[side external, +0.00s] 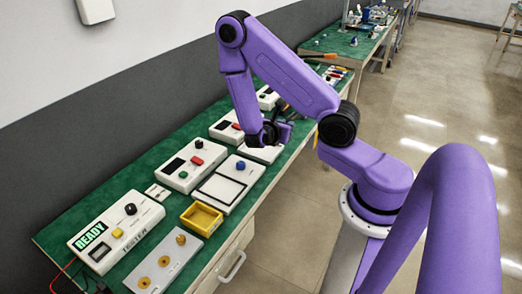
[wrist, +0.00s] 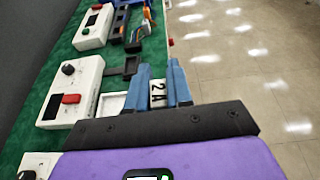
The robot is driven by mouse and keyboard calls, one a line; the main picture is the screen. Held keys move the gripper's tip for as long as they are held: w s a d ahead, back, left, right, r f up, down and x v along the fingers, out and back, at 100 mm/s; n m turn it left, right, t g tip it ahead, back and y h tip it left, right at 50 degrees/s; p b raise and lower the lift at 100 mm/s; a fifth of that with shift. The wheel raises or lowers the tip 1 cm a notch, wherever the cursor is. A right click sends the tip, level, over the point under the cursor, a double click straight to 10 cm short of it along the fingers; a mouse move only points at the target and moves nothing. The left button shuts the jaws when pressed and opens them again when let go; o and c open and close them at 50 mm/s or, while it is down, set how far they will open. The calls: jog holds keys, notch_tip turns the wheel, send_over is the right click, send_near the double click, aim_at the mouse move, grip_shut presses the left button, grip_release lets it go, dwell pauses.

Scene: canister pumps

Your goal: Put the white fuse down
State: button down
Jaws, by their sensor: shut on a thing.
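In the wrist view, the white fuse (wrist: 157,93), marked "2A", stands between the two blue fingers of my gripper (wrist: 159,68). The fingers are shut on it. In the side external view my gripper (side external: 270,133) is over the far part of the green bench, near its right edge. The fuse cannot be made out there. Whether the fuse touches anything below is not clear.
A tester (side external: 116,232) reading "READY" stands at the near left, beside a grey plate with brass discs (side external: 163,264). A yellow tray (side external: 190,220), a framed white panel (side external: 224,189) and white pump units (side external: 183,178) line the bench. Tools (wrist: 136,30) lie beyond the gripper.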

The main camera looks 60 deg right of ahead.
jog(key=w+d+f, duration=0.2)
jog(key=w+f, duration=0.1)
jog(key=w+d+f, duration=0.3)
jog(key=w, duration=0.1)
jog(key=w+d+f, duration=0.3)
jog(key=shift+w+f, duration=0.1)
jog(key=shift+w, duration=0.05)
jog(key=shift+w+d+f, duration=0.15)
jog(key=shift+w+f, duration=0.05)
jog(key=shift+f, duration=0.1)
jog(key=shift+w+f, duration=0.1)
jog(key=shift+f, duration=1.5)
jog(key=c, duration=1)
grip_release()
jog(key=shift+f, duration=0.1)
